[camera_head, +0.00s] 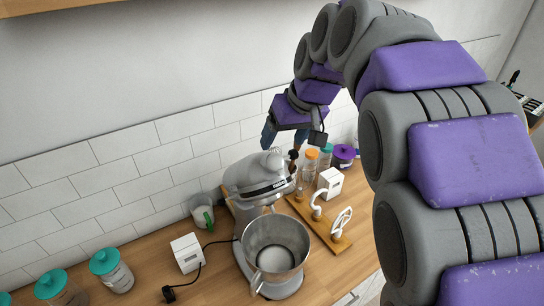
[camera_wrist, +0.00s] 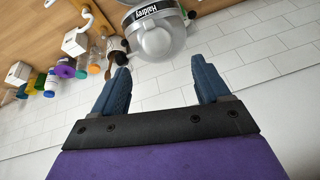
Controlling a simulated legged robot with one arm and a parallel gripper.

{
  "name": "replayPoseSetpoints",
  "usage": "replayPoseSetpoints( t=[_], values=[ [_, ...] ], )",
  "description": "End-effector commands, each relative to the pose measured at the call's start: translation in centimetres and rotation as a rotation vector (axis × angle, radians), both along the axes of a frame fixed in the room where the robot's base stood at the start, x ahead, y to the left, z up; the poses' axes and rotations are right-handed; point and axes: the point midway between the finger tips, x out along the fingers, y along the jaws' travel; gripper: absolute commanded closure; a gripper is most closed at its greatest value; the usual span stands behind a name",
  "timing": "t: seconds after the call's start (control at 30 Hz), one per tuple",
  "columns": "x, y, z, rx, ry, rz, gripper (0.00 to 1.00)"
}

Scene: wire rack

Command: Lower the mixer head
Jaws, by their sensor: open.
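The grey stand mixer stands on the wooden counter, its head (camera_head: 258,178) raised above the steel bowl (camera_head: 275,252), whose open top is clear to see. My gripper (camera_head: 284,142) is above and just behind the head, near the tiled wall. In the wrist view my gripper (camera_wrist: 160,68) has its two blue fingers spread wide with nothing between them. The rounded end of the head lies just beyond the fingertips. Whether anything touches is hard to tell.
A wooden board with white hooks (camera_head: 322,225) and a white box (camera_head: 330,183) lie right of the mixer. A white box with a cord (camera_head: 187,253) and teal-lidded jars (camera_head: 112,272) are left. The tiled wall (camera_head: 110,180) is close behind.

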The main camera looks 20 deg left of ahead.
Motion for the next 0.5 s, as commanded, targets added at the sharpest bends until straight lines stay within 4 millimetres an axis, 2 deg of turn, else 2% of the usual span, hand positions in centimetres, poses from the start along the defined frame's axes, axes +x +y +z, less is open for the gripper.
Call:
replayPoseSetpoints(
  t=[0.1,0.3,0.5],
  values=[
    [0.4,0.6,-2.3,-0.001,0.006,0.0,0.24],
    [1.1,2.4,-5.5,-0.003,0.002,0.0,0.24],
    [1.5,3.3,-7.5,-0.004,0.001,0.001,0.24]
  ],
)
